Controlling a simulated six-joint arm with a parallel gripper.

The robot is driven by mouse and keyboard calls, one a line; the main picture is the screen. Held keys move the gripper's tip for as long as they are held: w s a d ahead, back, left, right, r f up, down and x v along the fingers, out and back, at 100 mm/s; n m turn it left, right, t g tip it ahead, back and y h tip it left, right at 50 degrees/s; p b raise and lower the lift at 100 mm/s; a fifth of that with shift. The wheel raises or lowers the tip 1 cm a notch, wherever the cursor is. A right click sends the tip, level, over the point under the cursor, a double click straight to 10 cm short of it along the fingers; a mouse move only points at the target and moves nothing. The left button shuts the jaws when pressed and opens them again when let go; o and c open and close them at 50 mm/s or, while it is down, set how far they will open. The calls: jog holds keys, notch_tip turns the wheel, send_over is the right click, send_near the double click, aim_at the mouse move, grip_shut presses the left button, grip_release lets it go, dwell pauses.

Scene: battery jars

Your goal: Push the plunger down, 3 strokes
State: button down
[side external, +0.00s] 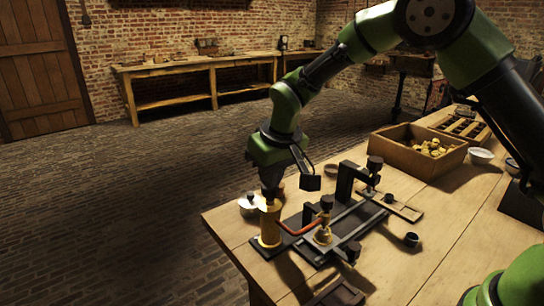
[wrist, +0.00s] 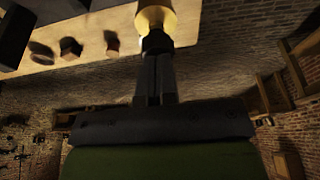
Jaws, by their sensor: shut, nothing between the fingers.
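The brass pump cylinder (side external: 269,226) stands upright near the table's front left corner, on the dark base of a small apparatus. My gripper (side external: 270,193) points down directly over its top, with closed fingers at or very near it. In the wrist view my gripper (wrist: 156,98) shows its two fingers side by side, together. A dark plunger knob (wrist: 156,42) lies right at the fingertips, with the brass cylinder (wrist: 168,20) beyond it. I cannot tell whether the fingertips touch the knob, or how far the plunger is down.
An orange-red tube (side external: 298,228) runs from the cylinder to a brass fitting (side external: 323,236) among dark clamps. A metal-lidded pot (side external: 249,206) stands close left of the cylinder. A wooden box (side external: 418,150) with yellowish pieces is farther back. Bare tabletop (side external: 440,235) lies to the right.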

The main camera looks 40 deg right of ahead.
jog(key=w+v, duration=0.1)
jog(key=v, duration=1.3)
jog(key=shift+w, duration=0.15)
jog(key=s+d+r+m+t+y, duration=0.1)
jog(key=s+d+r, duration=0.15)
jog(key=s, duration=0.35)
jog(key=s+d+r+m+t, duration=0.1)
jog(key=s+r, duration=0.2)
jog(key=s, duration=0.3)
jog(key=s+f+m+t+y, duration=0.1)
jog(key=s+f+m, duration=0.1)
jog(key=s, duration=0.9)
jog(key=shift+d+f+t, duration=0.4)
jog(key=shift+d+f, duration=0.05)
jog(key=shift+f, duration=0.4)
